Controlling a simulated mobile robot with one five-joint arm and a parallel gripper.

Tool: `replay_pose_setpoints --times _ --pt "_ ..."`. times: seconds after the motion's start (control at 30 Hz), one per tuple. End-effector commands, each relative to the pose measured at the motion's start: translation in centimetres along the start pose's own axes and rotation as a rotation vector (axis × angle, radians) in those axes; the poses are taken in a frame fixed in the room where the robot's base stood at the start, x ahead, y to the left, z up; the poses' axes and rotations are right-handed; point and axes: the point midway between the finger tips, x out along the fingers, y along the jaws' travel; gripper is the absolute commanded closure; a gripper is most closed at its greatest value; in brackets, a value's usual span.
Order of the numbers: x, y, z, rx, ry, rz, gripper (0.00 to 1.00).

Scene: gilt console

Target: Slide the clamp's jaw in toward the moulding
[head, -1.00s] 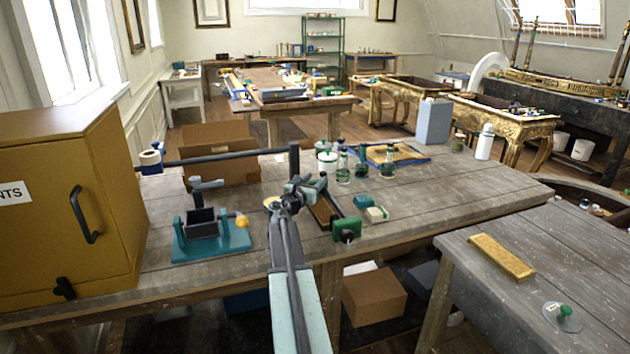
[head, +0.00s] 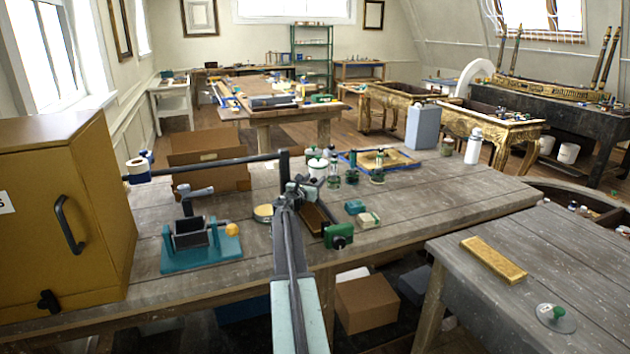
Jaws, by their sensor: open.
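The clamp has a green jaw block (head: 338,236) with a dark round screw knob. It stands near the front edge of the long workbench, right of my arm. A brown moulding strip (head: 314,217) lies just behind and left of the jaw; I cannot tell whether they touch. My gripper (head: 297,190) is open at the end of my arm, above the bench and close to the strip's far end. It looks small and dark against the clutter, and my arm hides part of the bench beside the strip. Nothing shows clearly between its fingers.
A teal-based vise (head: 200,250) stands left of my arm, beside a yellow cabinet (head: 62,220). A dark horizontal bar (head: 220,163) crosses behind. Green-capped jars (head: 334,172) and a small teal-and-cream block pair (head: 362,214) stand nearby.

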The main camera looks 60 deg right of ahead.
Motion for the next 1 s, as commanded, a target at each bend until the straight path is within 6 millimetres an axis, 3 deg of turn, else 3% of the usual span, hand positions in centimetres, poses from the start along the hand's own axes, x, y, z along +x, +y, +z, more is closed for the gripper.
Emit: replay_pose_setpoints --times 0.07,0.2,0.23,1.0 --pt "-0.03 -0.01 0.00 0.000 0.000 0.000 0.59" --pt "-0.02 -0.03 0.00 0.000 0.000 -0.001 0.98" --pt "-0.03 -0.04 0.00 0.000 0.000 -0.001 1.00" --pt "0.04 -0.20 0.00 0.000 0.000 -0.003 1.00"
